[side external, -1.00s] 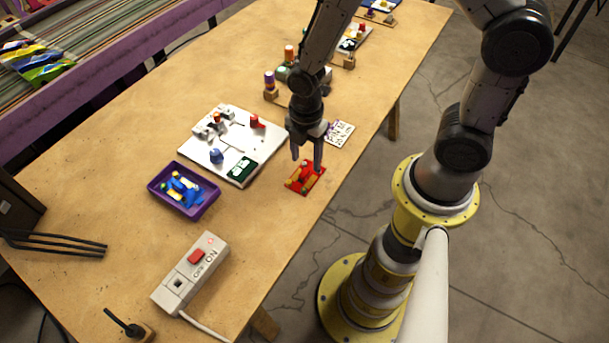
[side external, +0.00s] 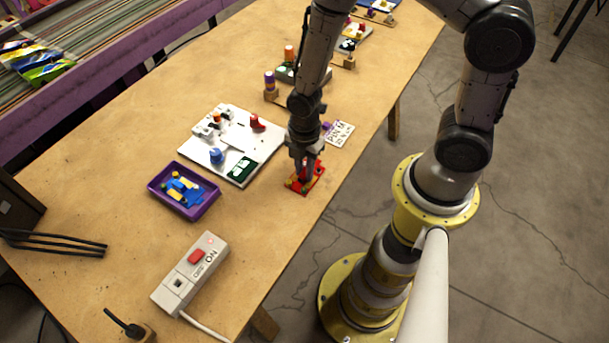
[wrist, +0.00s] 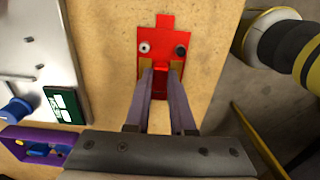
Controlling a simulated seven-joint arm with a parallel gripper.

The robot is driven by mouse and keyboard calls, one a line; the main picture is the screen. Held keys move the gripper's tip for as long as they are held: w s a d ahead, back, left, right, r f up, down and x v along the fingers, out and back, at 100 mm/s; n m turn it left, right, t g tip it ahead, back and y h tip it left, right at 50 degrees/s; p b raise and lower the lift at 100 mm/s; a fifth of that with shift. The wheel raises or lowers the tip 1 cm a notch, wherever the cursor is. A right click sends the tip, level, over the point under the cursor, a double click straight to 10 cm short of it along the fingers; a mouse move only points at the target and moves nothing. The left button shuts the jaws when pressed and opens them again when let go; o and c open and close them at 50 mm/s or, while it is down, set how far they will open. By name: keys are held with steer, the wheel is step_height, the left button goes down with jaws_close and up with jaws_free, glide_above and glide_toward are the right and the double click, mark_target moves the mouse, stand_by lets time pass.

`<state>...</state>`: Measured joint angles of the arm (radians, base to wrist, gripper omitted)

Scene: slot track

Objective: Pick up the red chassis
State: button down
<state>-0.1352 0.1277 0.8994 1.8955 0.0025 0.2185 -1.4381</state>
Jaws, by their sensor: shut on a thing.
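The red chassis (side external: 313,178) lies at the table's right edge in the side view. It is a flat red plate with a raised middle part. In the wrist view, the chassis (wrist: 161,40) shows two round knobs, one pale and one dark, and a narrow tab at its far end. My gripper (side external: 304,178) is lowered onto the chassis. In the wrist view, my gripper (wrist: 160,75) has its two fingers shut on the raised middle part. The near end of the chassis is partly hidden by the fingers.
A white board (side external: 245,143) with coloured pieces is left of the chassis. A purple tray (side external: 205,206) holds blue and yellow parts. A switch box (side external: 207,256) sits nearer the front. A written card (side external: 340,134) lies behind my gripper. Bare table surrounds the chassis on its left.

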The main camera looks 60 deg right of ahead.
mark_target(304, 172)
stand_by(0.4)
steer(key=shift+r, duration=0.5)
step_height(304, 172, up, 2)
steer(key=shift+r, duration=0.25)
steer(key=s+d+r, duration=0.2)
steer(key=s+r, duration=0.7)
steer(key=s, duration=0.5)
steer(key=shift+r, duration=0.25)
steer(key=c, duration=1.3)
jaws_free()
jaws_close()
